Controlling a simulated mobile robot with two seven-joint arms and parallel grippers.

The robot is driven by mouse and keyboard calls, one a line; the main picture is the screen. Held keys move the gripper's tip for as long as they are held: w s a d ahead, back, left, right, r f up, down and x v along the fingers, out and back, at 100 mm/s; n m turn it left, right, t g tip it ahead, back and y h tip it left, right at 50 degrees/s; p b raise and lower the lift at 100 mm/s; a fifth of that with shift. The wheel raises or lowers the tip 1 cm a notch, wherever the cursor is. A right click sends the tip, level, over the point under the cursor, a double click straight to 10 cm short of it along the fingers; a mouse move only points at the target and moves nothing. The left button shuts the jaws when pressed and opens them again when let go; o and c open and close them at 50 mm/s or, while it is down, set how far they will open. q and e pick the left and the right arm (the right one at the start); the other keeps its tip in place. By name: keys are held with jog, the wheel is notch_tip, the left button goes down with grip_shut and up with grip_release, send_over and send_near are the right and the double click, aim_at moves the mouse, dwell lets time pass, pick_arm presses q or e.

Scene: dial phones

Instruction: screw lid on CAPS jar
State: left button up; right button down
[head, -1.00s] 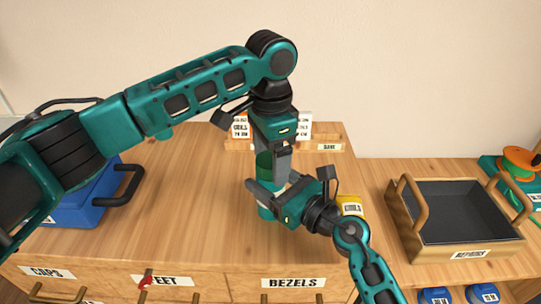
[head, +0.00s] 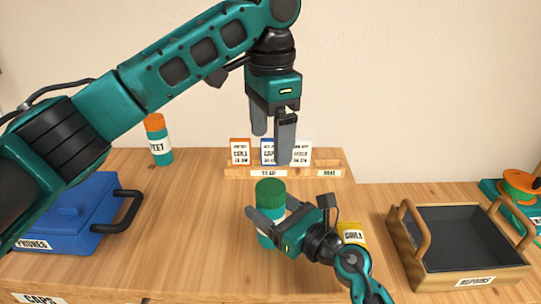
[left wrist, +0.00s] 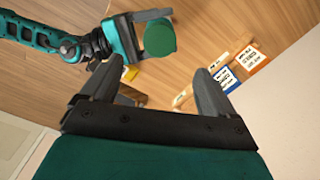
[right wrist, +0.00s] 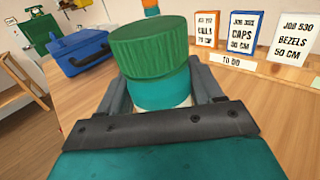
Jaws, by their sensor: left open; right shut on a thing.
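A teal jar (head: 266,236) with a pale label stands on the table, its label not readable. A ribbed green lid (head: 270,191) sits level on top of it; lid (right wrist: 150,48) and jar (right wrist: 162,92) also show close up in the right wrist view. My right gripper (head: 268,216) is shut around the jar's body below the lid. My left gripper (head: 272,146) is open and empty, above and apart from the lid. The lid also shows beyond its fingers in the left wrist view (left wrist: 160,38).
A wooden rack (head: 250,172) with several job cards stands behind the jar. An orange-topped FEET jar (head: 159,145) stands at back left, a blue PHONES box (head: 65,215) at left. A yellow box (head: 353,233) is beside my right wrist; a wooden REPAIRS tray (head: 470,258) is at right.

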pick_arm(q)
jog(key=shift+r, duration=0.5)
pick_arm(e)
jog(key=shift+c, duration=0.5)
grip_release()
jog(key=b+v, duration=0.1)
jog(key=v, duration=1)
jog(key=shift+s+d+f, duration=0.1)
jog(key=shift+s+d, duration=0.15)
pick_arm(q)
jog(key=shift+f, duration=0.5)
pick_arm(e)
jog(key=shift+s+d, duration=0.4)
